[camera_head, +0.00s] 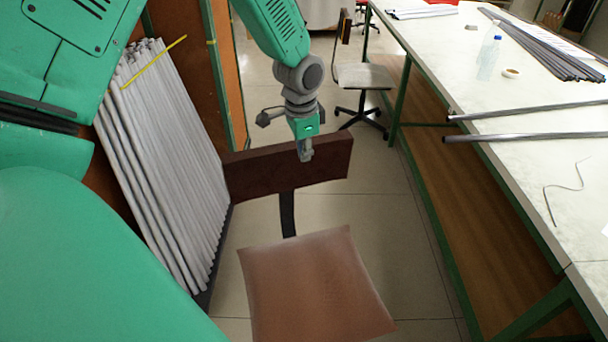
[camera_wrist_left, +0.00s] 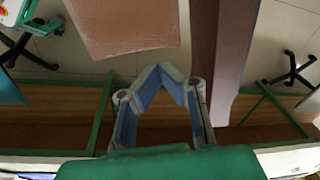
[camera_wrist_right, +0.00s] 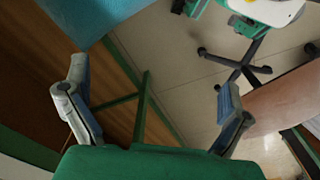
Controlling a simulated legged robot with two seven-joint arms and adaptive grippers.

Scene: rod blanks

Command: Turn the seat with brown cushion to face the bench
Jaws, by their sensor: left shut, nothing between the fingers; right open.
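The seat with the brown cushion (camera_head: 315,290) stands on the floor left of the bench (camera_head: 535,190). Its dark brown backrest (camera_head: 250,172) is on the cushion's far side, so its front points toward me, not at the bench. My left gripper (camera_head: 305,157) is shut and empty at the backrest's cushion-side face; I cannot tell if they touch. In the left wrist view the shut fingers (camera_wrist_left: 160,70) have the backrest (camera_wrist_left: 222,60) to their right and the cushion (camera_wrist_left: 125,25) above left. My right gripper (camera_wrist_right: 153,85) is open and empty; the cushion (camera_wrist_right: 285,105) shows at right.
A rack of grey rods (camera_head: 160,150) stands close on the seat's left. Another swivel chair (camera_head: 362,76) is farther back, by the bench. Dark rods (camera_head: 540,45) and a bottle (camera_head: 489,58) lie or stand on the bench top. Floor is free between seat and bench.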

